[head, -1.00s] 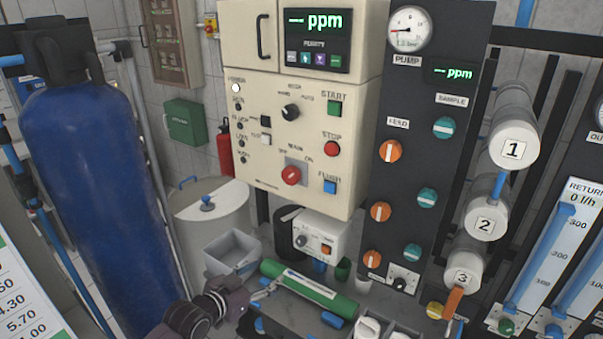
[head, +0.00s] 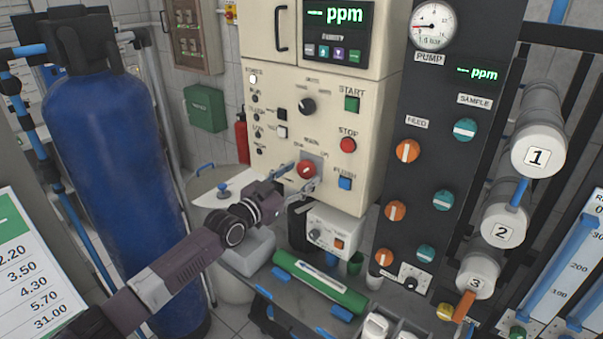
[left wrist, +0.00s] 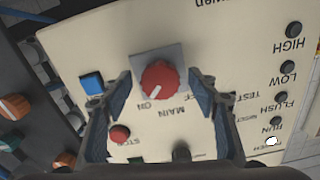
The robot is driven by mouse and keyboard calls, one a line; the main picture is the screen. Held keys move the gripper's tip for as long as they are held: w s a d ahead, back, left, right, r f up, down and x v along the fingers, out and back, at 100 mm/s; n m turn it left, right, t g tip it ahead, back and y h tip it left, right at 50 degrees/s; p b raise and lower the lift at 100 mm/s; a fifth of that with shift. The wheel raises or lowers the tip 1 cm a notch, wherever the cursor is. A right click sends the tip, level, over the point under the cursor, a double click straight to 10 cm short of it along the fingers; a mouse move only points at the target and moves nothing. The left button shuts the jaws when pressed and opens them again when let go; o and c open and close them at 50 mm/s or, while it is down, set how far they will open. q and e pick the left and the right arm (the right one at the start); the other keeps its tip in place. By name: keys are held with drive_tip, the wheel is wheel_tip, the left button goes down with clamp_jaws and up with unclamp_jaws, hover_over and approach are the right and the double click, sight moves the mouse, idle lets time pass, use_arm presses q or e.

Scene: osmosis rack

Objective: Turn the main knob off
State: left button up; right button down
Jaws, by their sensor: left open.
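The main knob (head: 307,169) is a red round knob on a grey square plate, low on the cream control panel. It also shows in the left wrist view (left wrist: 160,79), upside down, with its white mark toward the ON label. My left gripper (head: 297,178) is open in front of the knob, with one finger on each side of it. In the left wrist view the fingers (left wrist: 161,92) flank the knob with gaps on both sides. I cannot tell how deep the fingertips reach around it. My right gripper is not in view.
The red stop button (head: 348,145) and blue flush button (head: 345,183) sit right of the knob. A black selector (head: 307,106) is above. A small white control box (head: 336,231) and a green cylinder (head: 320,283) are below. A blue tank (head: 112,180) stands left.

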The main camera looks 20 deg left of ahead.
use_arm(q)
drive_tip(key=shift+w+d+r, duration=0.1)
drive_tip(key=shift+w+d, duration=0.05)
drive_tip(key=shift+w, duration=0.2)
drive_tip(key=c, duration=1.2)
drive_tip(key=shift+o, duration=0.2)
